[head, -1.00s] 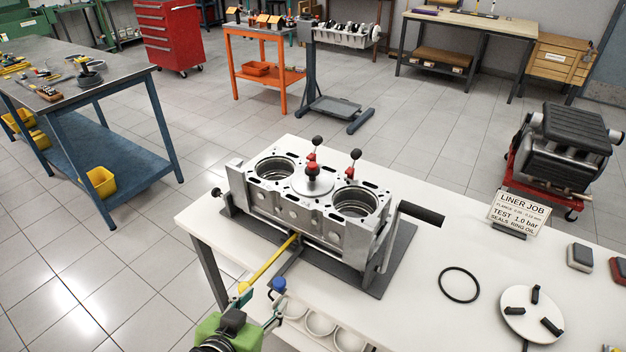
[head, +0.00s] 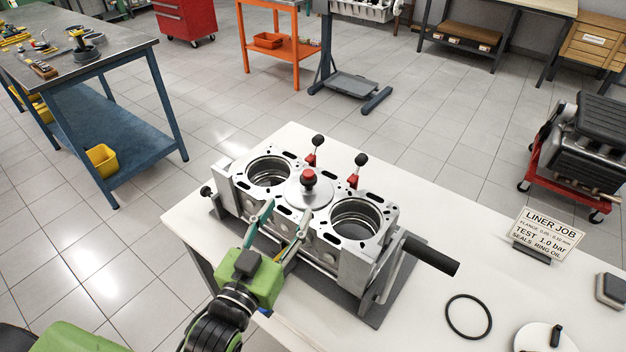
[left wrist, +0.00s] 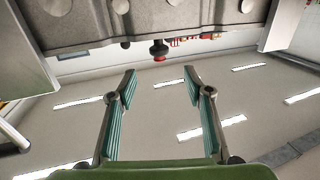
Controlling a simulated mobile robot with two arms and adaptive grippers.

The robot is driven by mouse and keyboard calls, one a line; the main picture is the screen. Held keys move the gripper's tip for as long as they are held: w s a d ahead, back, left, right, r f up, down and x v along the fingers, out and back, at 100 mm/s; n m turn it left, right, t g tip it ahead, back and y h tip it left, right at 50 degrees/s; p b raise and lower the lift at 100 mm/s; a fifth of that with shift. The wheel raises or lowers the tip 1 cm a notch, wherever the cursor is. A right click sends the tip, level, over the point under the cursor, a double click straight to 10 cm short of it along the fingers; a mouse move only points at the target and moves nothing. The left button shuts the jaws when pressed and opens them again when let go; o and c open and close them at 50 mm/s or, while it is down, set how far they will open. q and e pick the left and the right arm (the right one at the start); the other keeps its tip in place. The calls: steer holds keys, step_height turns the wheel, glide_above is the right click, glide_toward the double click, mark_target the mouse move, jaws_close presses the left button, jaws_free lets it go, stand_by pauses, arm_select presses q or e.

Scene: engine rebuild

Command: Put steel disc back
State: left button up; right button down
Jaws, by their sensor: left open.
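A grey steel disc (head: 306,201) with a red-topped knob (head: 309,175) lies on top of the engine block (head: 330,240), over the middle bore between two open bores. My left gripper (head: 283,218) is open and empty at the near side of the block, its teal fingers reaching toward the disc. In the left wrist view the open fingers (left wrist: 160,85) point toward a red and dark knob (left wrist: 159,50) at the edge of the block, with a gap between. The disc's face is not clear in that view. My right gripper is not in view.
A black crank handle (head: 432,256) sticks out at the block's right. Two red-based levers with black balls (head: 318,139) stand behind the disc. A black ring (head: 468,316), a pale round plate (head: 545,338) and a sign (head: 548,235) are on the white bench (head: 400,325), right.

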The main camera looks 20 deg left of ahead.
mark_target(306, 178)
arm_select(q)
steer(key=w, duration=0.2)
steer(key=w+p, duration=0.1)
steer(key=w, duration=0.1)
steer(key=shift+w+d+r, duration=0.1)
steer(key=shift+d+r, duration=0.1)
steer(key=shift+r, duration=0.1)
steer(key=shift+w+d+f, duration=0.1)
steer(key=shift+w+f, duration=0.05)
steer(key=shift+w, duration=0.95)
steer(key=shift+w+p, duration=0.55)
steer(key=shift+w, duration=0.25)
steer(key=w, duration=0.1)
steer(key=w+p, duration=0.1)
steer(key=w, duration=0.1)
steer(key=shift+w+d+r, duration=0.2)
steer(key=shift+w, duration=0.05)
steer(key=shift+w+f, duration=0.1)
steer(key=shift+w, duration=0.3)
steer(key=shift+s, duration=0.1)
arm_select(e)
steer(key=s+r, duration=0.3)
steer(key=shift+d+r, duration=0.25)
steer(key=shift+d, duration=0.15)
arm_select(q)
jaws_close()
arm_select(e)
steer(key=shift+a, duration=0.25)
